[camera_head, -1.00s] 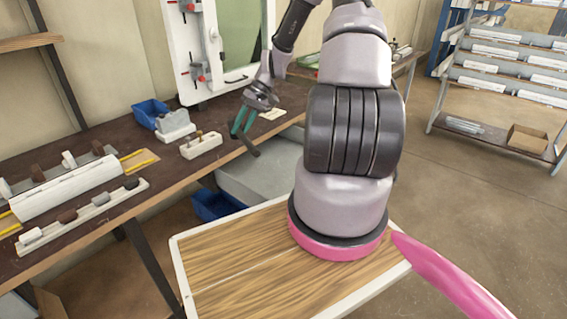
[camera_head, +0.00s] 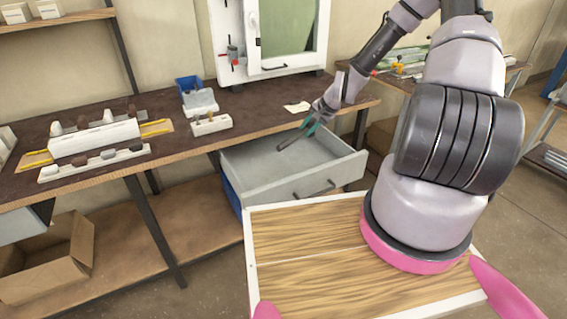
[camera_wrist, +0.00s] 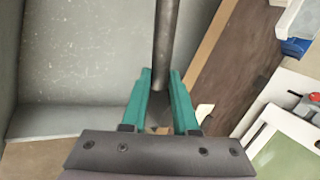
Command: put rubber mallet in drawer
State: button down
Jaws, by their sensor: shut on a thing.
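My gripper (camera_head: 308,126) hangs over the open grey drawer (camera_head: 322,180), which is pulled out from under the bench. Its green fingers are shut on the rubber mallet (camera_head: 291,139), a dark bar that slants down to the left over the drawer's inside. In the wrist view the mallet's dark round shaft (camera_wrist: 166,40) runs up from between the green fingers (camera_wrist: 161,95). The mallet's head cannot be made out. The pale speckled drawer floor (camera_wrist: 85,50) lies left of the shaft in that view. The drawer looks empty. I cannot tell whether the mallet touches it.
The dark bench top (camera_head: 245,103) lies behind the drawer. It bears a white block with holes (camera_head: 212,124), a blue bin (camera_head: 189,84) and a white clamped profile (camera_head: 95,138). A white-framed window unit (camera_head: 285,62) stands at the back. A cardboard box (camera_head: 50,262) sits on the lower shelf.

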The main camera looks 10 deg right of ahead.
jog(key=w+a+f+m+t+h, duration=0.1)
jog(key=w+a+m+h, duration=0.1)
jog(key=w+a+m, duration=0.15)
jog(key=m, duration=0.1)
send_over(295, 159)
notch_tip(295, 159, down, 10)
jog(key=shift+s+a, duration=0.1)
dwell(0.4)
jog(key=shift+f, duration=0.15)
jog(key=c, duration=0.7)
grip_release()
